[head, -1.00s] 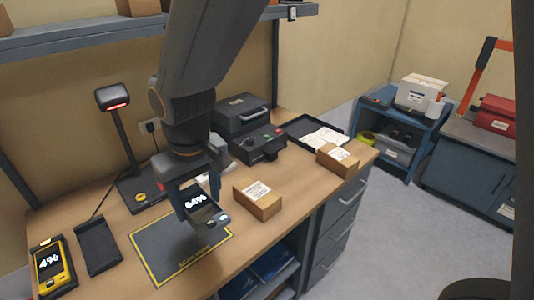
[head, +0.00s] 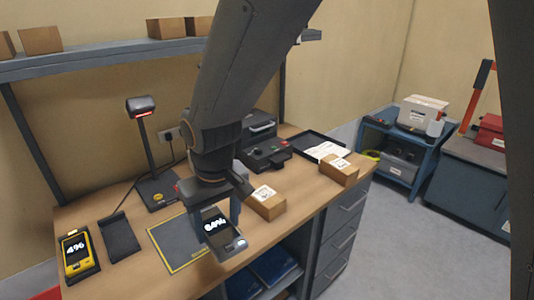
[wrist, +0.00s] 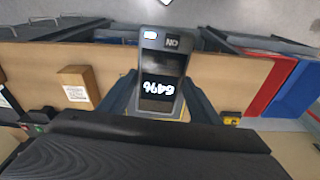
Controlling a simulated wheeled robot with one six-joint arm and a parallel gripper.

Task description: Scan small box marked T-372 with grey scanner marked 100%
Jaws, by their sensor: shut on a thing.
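My gripper (head: 213,214) is shut on a dark grey scanner (head: 221,233) and holds it above the front of the bench. Its lit screen shows a percentage that looks like 84% or 64%, not 100%; in the wrist view the scanner (wrist: 158,75) sits between my fingers with the text upside down. A small brown box (head: 268,206) with a white label stands just right of my gripper; it also shows in the wrist view (wrist: 76,82). A second labelled box (head: 339,172) stands farther right. Both label markings are too small to read.
A dark mat (head: 170,240) lies left of my gripper. A stand with a red-lit head (head: 140,106) and a black tray (head: 310,141) are behind. Boxes line the shelf above.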

